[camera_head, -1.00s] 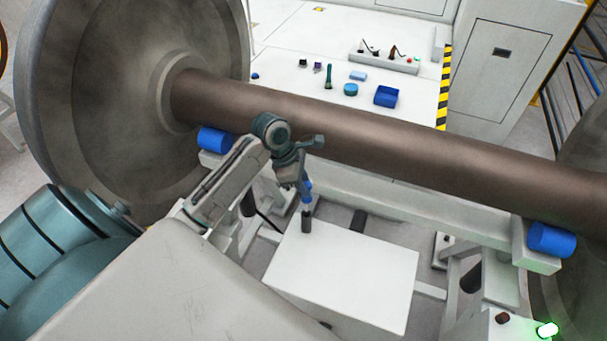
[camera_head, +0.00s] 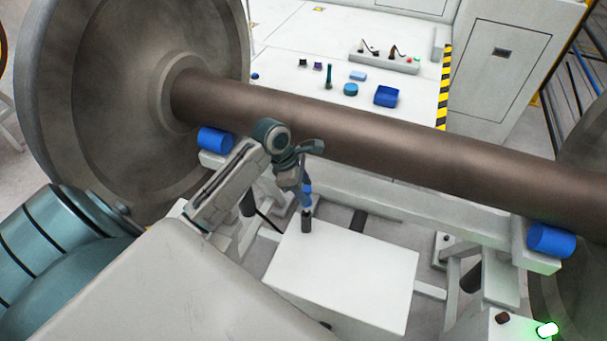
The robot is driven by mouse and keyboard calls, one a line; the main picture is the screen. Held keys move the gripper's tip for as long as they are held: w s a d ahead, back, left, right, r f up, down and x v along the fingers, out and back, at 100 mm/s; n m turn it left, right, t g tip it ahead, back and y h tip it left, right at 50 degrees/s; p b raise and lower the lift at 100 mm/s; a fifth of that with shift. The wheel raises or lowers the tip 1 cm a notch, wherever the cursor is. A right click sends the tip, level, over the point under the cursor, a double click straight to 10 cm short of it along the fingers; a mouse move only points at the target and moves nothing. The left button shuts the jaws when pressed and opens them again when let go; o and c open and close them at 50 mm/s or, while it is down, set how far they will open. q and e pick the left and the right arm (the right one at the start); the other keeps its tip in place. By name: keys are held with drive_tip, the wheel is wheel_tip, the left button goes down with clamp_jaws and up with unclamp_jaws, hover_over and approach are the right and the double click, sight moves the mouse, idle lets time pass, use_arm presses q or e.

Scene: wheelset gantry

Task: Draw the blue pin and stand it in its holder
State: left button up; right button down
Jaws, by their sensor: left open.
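My left gripper (camera_head: 303,196) reaches down from the left arm, in front of the wheelset axle, and is open. A small blue pin (camera_head: 307,188) shows right at its fingertips and is partly hidden by them. Below it a short dark upright cylinder (camera_head: 306,220), which looks like the pin's holder, stands at the far left corner of a white box top (camera_head: 345,270). The blue pin appears upright above this cylinder; I cannot tell how deep it sits. My right gripper is not in view.
The brown axle (camera_head: 370,135) crosses just behind my left arm, with a large wheel (camera_head: 95,100) at left. Blue rollers (camera_head: 215,140) and (camera_head: 550,240) sit under the axle. Beyond it, a white bench holds a blue bin (camera_head: 386,96) and small items. The box top's front is clear.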

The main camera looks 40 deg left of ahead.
use_arm(q)
drive_tip(key=b+v, duration=0.2)
drive_tip(key=v, duration=0.8)
drive_tip(key=shift+a+r, duration=0.25)
drive_tip(key=shift+r, duration=0.1)
drive_tip(key=shift+s, duration=0.15)
